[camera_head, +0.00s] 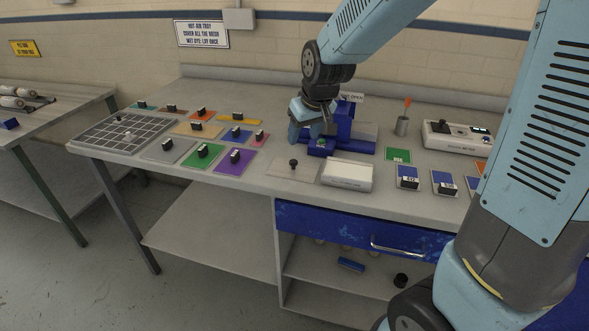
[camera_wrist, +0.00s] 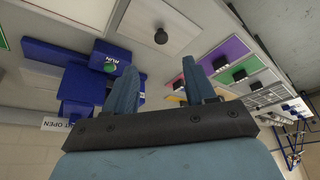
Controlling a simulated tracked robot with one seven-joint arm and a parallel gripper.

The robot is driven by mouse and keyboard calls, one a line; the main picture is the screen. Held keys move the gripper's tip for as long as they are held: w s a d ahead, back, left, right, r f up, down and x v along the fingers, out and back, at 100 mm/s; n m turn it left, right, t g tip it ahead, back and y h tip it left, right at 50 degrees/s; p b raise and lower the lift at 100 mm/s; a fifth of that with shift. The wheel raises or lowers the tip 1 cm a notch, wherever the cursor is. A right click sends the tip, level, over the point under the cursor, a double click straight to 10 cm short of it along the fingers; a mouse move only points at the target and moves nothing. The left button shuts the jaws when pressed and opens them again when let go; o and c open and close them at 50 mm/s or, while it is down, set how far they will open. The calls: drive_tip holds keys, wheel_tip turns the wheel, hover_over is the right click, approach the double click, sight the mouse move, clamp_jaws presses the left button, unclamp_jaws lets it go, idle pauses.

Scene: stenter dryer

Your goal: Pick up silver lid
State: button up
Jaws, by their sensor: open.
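The silver lid (camera_head: 165,151) is a flat grey plate with a small black handle. It lies on the table in the head view, left of the green lid (camera_head: 203,155) and in front of the orange lid (camera_head: 197,129). My gripper (camera_head: 312,138) is open and empty, well to the right of the silver lid and near the blue device (camera_head: 346,135). In the wrist view, the open fingers (camera_wrist: 158,76) have nothing between them.
A purple lid (camera_head: 235,162) and several other coloured lids lie close around. A pale plate with a round black knob (camera_head: 293,165) and a white box (camera_head: 347,174) sit near the front edge. A dark gridded tray (camera_head: 122,132) is at the left.

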sight(294, 161)
drive_tip(key=shift+x, duration=6)
drive_tip(key=shift+s+a, duration=0.1)
drive_tip(key=shift+c, duration=0.5)
clamp_jaws()
